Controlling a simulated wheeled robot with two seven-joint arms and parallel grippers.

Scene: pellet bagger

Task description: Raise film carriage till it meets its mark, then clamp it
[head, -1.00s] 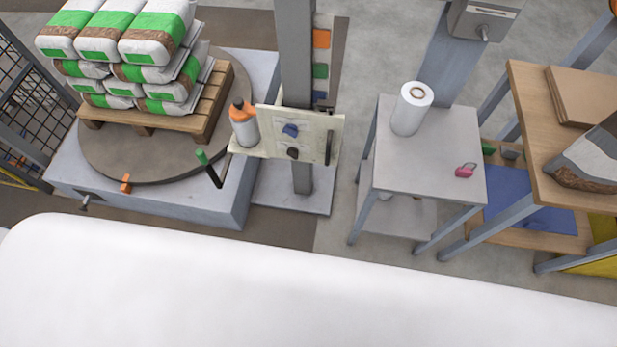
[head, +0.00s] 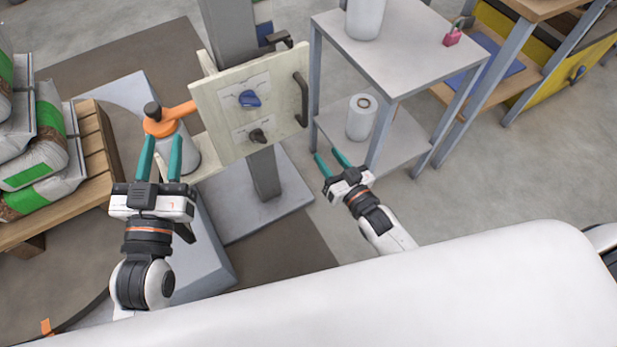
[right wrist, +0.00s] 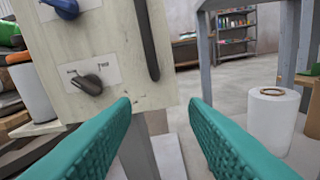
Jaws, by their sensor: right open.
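The film carriage is a cream panel (head: 225,128) on the grey mast (head: 232,40). It bears a blue knob (head: 250,99), a black knob (head: 258,136) and a black upright handle (head: 301,98). A grey-white roll with an orange top (head: 170,122) stands at its left. My right gripper (head: 327,156) is open and empty, below right of the handle. The right wrist view shows the panel (right wrist: 95,50) beyond its fingers.
Stacked bags on a pallet (head: 100,150) stand at left. Open floor lies right of the mast base.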

